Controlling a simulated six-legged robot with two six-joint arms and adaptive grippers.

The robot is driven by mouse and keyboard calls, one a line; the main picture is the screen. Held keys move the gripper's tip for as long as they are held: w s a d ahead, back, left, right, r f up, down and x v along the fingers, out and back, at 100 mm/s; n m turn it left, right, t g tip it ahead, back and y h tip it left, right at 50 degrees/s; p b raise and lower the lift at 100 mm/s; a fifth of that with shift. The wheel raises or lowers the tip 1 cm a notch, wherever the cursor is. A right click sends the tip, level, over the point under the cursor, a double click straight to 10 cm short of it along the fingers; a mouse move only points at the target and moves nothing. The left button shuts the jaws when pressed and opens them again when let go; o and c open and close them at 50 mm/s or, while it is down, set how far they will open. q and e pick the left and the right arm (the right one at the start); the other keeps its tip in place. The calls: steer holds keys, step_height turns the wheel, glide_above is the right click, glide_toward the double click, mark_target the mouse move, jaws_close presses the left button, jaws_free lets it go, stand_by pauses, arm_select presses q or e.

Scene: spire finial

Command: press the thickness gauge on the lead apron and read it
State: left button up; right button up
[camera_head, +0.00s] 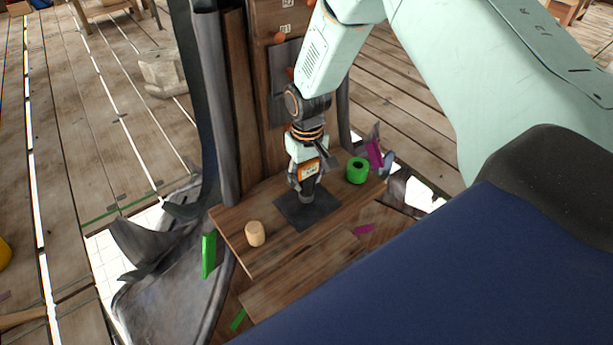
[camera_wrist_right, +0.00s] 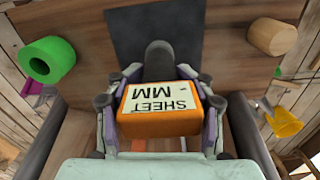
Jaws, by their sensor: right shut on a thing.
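The thickness gauge (camera_head: 309,169) is an orange block with a pale label. In the right wrist view the gauge (camera_wrist_right: 160,112) shows the words SHEET and MM, and no reading can be made out. My right gripper (camera_head: 305,181) is shut on it, with a finger on each side. The gauge's dark probe (camera_wrist_right: 158,62) points down at a dark grey square sheet (camera_head: 289,212), apparently the lead apron, on a wooden ledge. The sheet also shows in the right wrist view (camera_wrist_right: 130,35). The probe's end appears to meet the sheet; firm contact cannot be told. My left gripper is not in view.
A green roll (camera_head: 357,171) stands on the ledge (camera_head: 270,262) to the right of the sheet. A pale wooden cylinder (camera_head: 255,234) stands to its left. An upright wooden panel (camera_head: 262,100) and dark folded sheeting (camera_head: 207,90) rise behind.

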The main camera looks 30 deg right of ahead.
steer(key=shift+s+f, duration=0.1)
steer(key=shift+s, duration=0.15)
steer(key=shift+d+f, duration=0.1)
steer(key=shift+f, duration=0.05)
steer(key=shift+w+f+b, duration=0.3)
steer(key=shift+f+b, duration=0.05)
steer(key=shift+f, duration=0.15)
steer(key=shift+s+f, duration=0.1)
steer(key=shift+s+f+b, duration=0.15)
steer(key=shift+b, duration=0.15)
steer(key=shift+f, duration=0.3)
